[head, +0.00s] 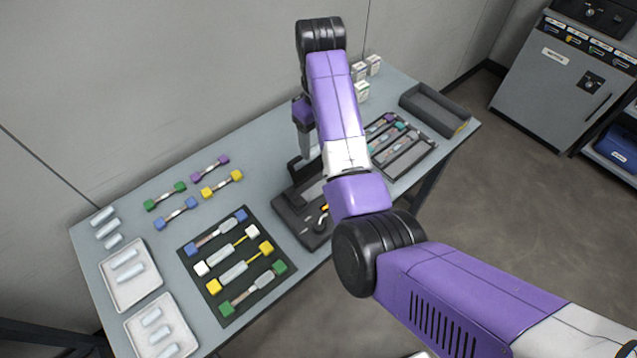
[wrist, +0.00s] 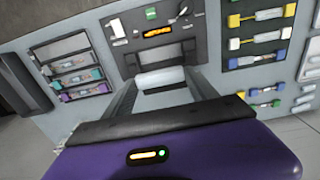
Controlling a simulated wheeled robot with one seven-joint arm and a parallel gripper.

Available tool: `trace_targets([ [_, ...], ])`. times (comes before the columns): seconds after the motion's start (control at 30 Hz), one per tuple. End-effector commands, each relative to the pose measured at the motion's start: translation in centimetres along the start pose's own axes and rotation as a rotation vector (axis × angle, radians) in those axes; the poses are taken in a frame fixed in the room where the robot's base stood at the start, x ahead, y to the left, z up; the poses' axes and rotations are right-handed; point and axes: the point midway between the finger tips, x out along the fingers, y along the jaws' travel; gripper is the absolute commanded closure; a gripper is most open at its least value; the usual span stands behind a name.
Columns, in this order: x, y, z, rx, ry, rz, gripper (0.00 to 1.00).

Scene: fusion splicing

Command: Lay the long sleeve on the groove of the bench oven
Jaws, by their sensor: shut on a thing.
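My gripper (wrist: 161,88) is shut on a pale, translucent sleeve (wrist: 160,78), which lies crosswise between the fingertips in the wrist view. In the head view my gripper (head: 307,154) points down over the back of the dark bench oven (head: 290,207), and the sleeve in it cannot be made out. The bench oven also shows in the wrist view (wrist: 130,60), just beyond the sleeve, with an orange display and a dark recess. Whether the sleeve touches the oven cannot be told. My arm hides part of the oven in the head view.
A dark mat (head: 190,262) with several colour-ended pieces lies left of the oven. Two white trays (head: 155,293) (head: 187,347) with sleeves stand at the left end. A black rack (head: 432,147) and a grey open bin (head: 462,130) are at right. Loose colour-ended pieces lie behind the mat.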

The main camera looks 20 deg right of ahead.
Motion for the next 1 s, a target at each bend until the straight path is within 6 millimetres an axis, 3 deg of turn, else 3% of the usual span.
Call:
trace_targets([
  [0.03,1.6,0.0,-0.1,0.001,0.002,0.0,0.7],
  [0.53,10.1,-0.1,-0.1,0.0,0.0,-0.002,0.7],
  [1.0,15.5,-0.1,-0.1,0.001,0.001,-0.002,0.7],
])
